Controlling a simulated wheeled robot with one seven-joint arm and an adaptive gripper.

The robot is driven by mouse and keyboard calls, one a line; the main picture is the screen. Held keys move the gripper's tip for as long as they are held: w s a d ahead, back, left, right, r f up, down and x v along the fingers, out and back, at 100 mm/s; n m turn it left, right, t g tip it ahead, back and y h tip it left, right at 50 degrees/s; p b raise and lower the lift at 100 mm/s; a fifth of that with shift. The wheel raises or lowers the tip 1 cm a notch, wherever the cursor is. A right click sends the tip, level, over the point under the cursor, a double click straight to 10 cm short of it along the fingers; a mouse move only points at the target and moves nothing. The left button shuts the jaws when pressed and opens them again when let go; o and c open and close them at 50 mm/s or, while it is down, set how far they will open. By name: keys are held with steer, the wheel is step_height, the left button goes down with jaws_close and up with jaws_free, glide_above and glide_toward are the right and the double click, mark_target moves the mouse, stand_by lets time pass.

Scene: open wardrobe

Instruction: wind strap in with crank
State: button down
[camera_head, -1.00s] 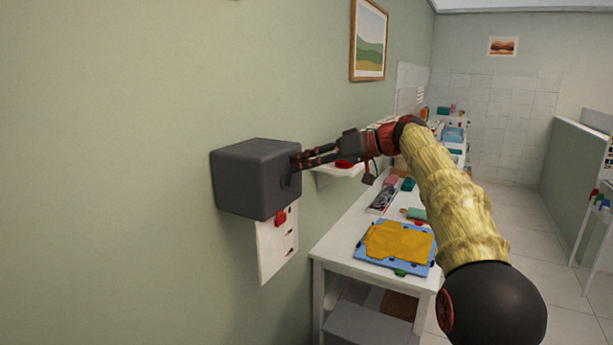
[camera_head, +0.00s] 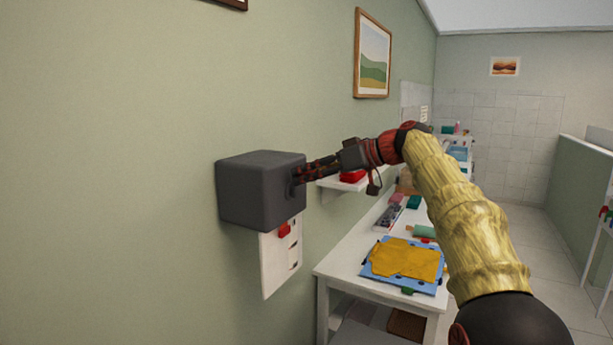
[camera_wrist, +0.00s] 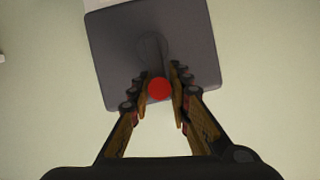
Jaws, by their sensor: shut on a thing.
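A dark grey box (camera_head: 258,192) is fixed to the green wall; it also fills the upper middle of the wrist view (camera_wrist: 195,50). A crank arm (camera_wrist: 154,55) on its face ends in a round red knob (camera_wrist: 159,90). My gripper (camera_head: 302,177) reaches the box's right-hand face. In the wrist view its fingers (camera_wrist: 160,84) stand on either side of the red knob, shut on it. A white strip (camera_head: 271,268), which may be the strap, hangs below the box, with a red piece (camera_head: 284,230) and dark marks.
A white table (camera_head: 345,268) stands along the wall to the right, with a blue board (camera_head: 433,286) and yellow cloth (camera_head: 400,260) on it. A small wall shelf (camera_head: 340,186) holds a red item just behind my gripper. Floor is open farther right.

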steer(key=c, duration=1.7)
jaws_free()
steer(key=shift+a+f, duration=0.1)
steer(key=shift+o, duration=0.2)
steer(key=v, duration=1.2)
